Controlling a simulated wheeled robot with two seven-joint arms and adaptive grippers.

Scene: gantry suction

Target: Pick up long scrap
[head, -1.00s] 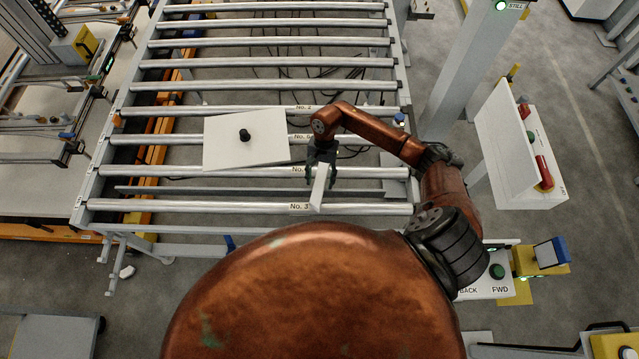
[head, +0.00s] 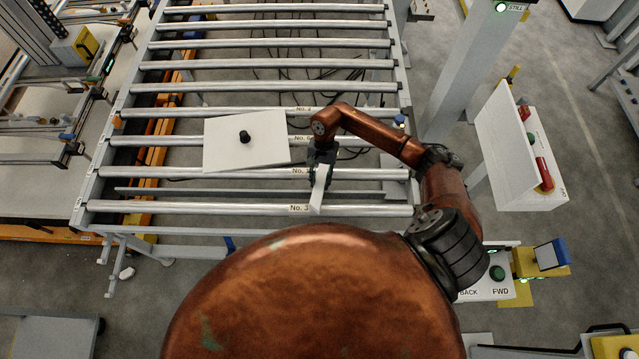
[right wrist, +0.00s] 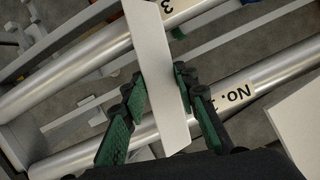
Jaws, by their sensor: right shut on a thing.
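The long scrap is a flat, light grey strip (head: 318,199) near the front of the roller conveyor, with its near end by the front roller. It also shows in the right wrist view (right wrist: 153,50), running lengthwise between the fingers. My right gripper (head: 321,172) is shut on the strip near its far end. In the right wrist view its green-padded fingers (right wrist: 160,85) stand on both sides of the strip. I cannot tell whether the strip is clear of the rollers. My left gripper is not in view.
A white plate (head: 225,148) with a black knob (head: 244,135) lies on the rollers left of my right gripper. The roller conveyor (head: 265,64) has open gaps between its rollers. A control box (head: 515,150) stands at the right beside a grey post.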

